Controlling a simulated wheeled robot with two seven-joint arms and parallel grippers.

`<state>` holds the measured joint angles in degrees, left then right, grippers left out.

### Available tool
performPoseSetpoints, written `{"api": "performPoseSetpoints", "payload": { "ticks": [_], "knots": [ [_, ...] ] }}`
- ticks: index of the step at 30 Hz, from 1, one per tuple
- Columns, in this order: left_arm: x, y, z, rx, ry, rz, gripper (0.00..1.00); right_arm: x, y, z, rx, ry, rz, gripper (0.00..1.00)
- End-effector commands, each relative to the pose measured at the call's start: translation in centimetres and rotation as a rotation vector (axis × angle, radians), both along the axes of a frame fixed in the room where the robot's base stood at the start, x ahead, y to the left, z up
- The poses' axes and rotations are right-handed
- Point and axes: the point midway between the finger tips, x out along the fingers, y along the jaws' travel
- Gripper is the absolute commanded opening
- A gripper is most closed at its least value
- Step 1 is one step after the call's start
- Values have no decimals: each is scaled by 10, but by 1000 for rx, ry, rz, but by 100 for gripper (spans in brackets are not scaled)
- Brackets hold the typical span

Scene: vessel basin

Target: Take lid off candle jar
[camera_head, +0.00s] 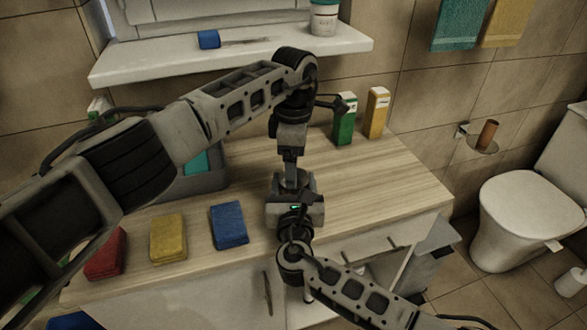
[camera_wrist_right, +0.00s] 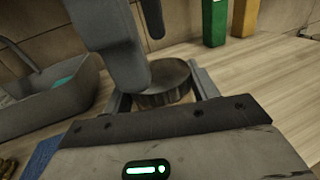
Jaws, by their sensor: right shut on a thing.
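A round dark lid with a ribbed edge (camera_wrist_right: 166,84) shows in the right wrist view, between the two fingers of my right gripper (camera_wrist_right: 163,95). The candle jar's body cannot be made out. In the head view the jar and lid are hidden behind the grippers. My right gripper (camera_head: 295,203) comes from the front over the wooden counter, shut on the jar. My left gripper (camera_head: 291,180) points down from above at the same spot. In the right wrist view its grey body (camera_wrist_right: 112,45) reaches down beside the lid; its fingertips are not clear, nor whether they touch the lid.
On the counter (camera_head: 375,190) lie red (camera_head: 105,255), yellow (camera_head: 168,238) and blue (camera_head: 229,225) folded cloths at the front left. A grey basin (camera_head: 205,183) stands behind them. Green (camera_head: 344,120) and yellow (camera_head: 376,113) cartons stand at the back. The counter's right part is clear.

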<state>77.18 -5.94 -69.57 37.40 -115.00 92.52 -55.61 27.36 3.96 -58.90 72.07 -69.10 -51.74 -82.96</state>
Motion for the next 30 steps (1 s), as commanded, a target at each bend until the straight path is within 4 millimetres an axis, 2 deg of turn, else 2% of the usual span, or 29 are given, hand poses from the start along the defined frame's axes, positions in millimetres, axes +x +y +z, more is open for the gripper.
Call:
{"api": "performPoseSetpoints", "payload": {
  "ticks": [3,9,10,12,23,26,30],
  "knots": [
    [0,0,11,0,0,1,81,0,1,0,1,0,1,0],
    [0,0,12,0,1,1,81,0,1,0,1,0,1,0],
    [0,0,12,0,1,1,81,0,1,0,1,0,1,67],
    [0,0,12,0,1,1,81,0,1,0,1,0,1,84],
    [0,0,12,-1,1,1,81,-5,0,0,1,1,1,84],
    [0,0,12,-1,1,0,81,-17,0,-1,3,1,2,84],
    [0,0,12,-1,1,1,81,-47,0,-2,4,3,3,84]
  ]
}}
